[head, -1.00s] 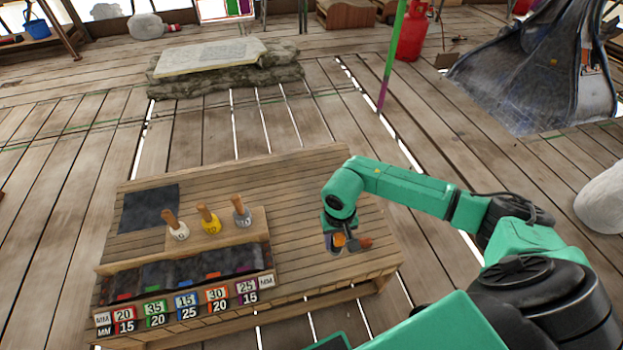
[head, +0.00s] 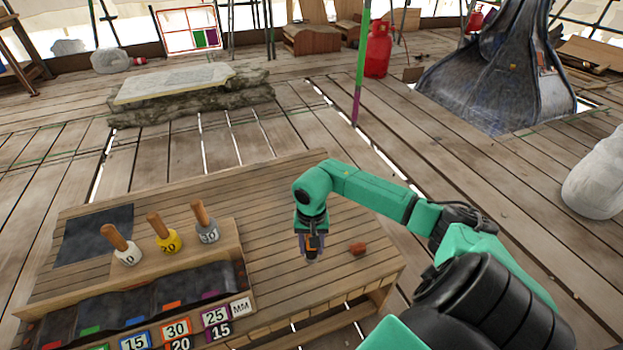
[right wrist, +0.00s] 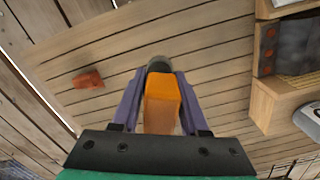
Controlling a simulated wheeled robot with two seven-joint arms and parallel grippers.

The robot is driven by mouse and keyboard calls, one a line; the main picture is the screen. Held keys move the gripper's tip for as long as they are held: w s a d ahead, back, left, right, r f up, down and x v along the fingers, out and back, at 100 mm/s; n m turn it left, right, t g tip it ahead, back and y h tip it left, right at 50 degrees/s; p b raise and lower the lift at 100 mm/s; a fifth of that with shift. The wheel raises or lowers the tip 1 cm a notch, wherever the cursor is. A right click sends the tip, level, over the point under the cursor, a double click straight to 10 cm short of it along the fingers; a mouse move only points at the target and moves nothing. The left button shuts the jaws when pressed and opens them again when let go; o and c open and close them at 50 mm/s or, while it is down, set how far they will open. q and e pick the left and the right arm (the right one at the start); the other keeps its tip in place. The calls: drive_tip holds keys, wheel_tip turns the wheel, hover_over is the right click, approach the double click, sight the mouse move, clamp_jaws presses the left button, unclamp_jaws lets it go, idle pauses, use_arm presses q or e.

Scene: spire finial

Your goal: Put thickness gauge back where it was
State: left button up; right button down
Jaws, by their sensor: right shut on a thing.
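My right gripper (head: 312,248) is above the right part of the wooden table (head: 285,205), pointing down. It is shut on an orange block-like thing with a dark grey rounded end, seen between the purple fingers in the right wrist view (right wrist: 161,98). I cannot tell for sure that it is the thickness gauge. I cannot tell whether its lower end touches the table. Three wooden-handled pieces, white (head: 127,255), yellow (head: 168,240) and grey (head: 207,232), stand in a wooden block at the left. My left gripper is not in view.
A red-brown lump (head: 358,249) lies on the table right of the gripper; it also shows in the right wrist view (right wrist: 88,79). A compartment tray (head: 133,309) with coloured number labels is at the front left. A dark mat (head: 95,236) lies behind it. The table's middle is bare.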

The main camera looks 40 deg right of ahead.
sight(311, 254)
wheel_tip(311, 254, down, 5)
drive_tip(key=shift+r+b, duration=0.2)
drive_tip(key=shift+b, duration=0.15)
drive_tip(key=shift+c, duration=2.1)
unclamp_jaws()
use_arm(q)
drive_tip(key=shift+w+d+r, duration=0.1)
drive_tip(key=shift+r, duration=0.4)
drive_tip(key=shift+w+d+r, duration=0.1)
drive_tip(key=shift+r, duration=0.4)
use_arm(e)
drive_tip(key=shift+r, duration=0.1)
drive_tip(key=shift+r, duration=0.3)
wheel_tip(311, 254, up, 11)
drive_tip(key=shift+w+r+p, duration=0.1)
drive_tip(key=shift+r+p, duration=0.05)
drive_tip(key=shift+p, duration=0.8)
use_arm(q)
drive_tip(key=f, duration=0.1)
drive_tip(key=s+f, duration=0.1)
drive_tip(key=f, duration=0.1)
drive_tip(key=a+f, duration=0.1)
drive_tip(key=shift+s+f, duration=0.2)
use_arm(e)
drive_tip(key=shift+d, duration=0.1)
